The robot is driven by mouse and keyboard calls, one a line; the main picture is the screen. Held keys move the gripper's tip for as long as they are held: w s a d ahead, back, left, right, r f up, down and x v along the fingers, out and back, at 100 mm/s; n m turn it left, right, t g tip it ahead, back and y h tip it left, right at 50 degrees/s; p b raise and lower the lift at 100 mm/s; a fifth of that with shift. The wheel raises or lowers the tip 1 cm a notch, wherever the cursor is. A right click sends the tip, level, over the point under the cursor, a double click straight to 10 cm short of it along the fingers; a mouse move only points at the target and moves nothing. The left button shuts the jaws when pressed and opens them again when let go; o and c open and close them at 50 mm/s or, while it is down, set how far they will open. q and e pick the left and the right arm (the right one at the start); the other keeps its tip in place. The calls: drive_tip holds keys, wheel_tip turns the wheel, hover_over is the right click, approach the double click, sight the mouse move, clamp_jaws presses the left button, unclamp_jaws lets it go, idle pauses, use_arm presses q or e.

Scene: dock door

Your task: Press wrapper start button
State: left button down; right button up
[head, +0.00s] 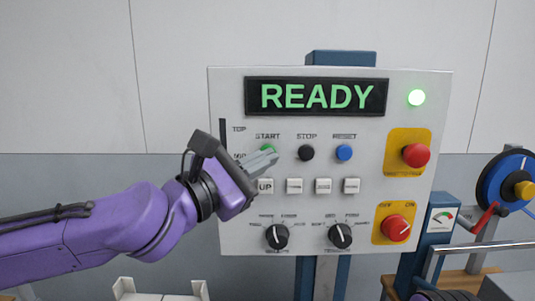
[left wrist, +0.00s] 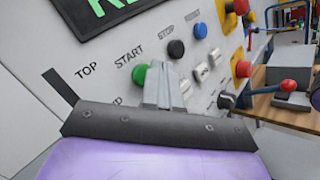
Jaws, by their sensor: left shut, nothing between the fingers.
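The control panel (head: 230,200) stands upright in front of me, and its display (head: 316,96) reads READY in green. The green START button (head: 267,148) is partly hidden by my left gripper (head: 271,157). That gripper is shut and empty, its fingertips at the button's lower edge. In the left wrist view the START button (left wrist: 139,76) shows just left of the shut fingertips (left wrist: 160,68). I cannot tell whether they touch it. My right gripper is not in view.
A black STOP button (head: 306,153) and a blue RESET button (head: 344,153) sit right of START. White keys lie below, then two black knobs (head: 277,236). A red mushroom button (head: 416,155) and a red rotary switch (head: 395,228) are at right. A green lamp (head: 416,98) is lit.

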use_arm(q)
drive_tip(key=shift+w, duration=0.35)
drive_tip(key=shift+w, duration=0.5)
idle(0.6)
drive_tip(key=shift+s, duration=0.9)
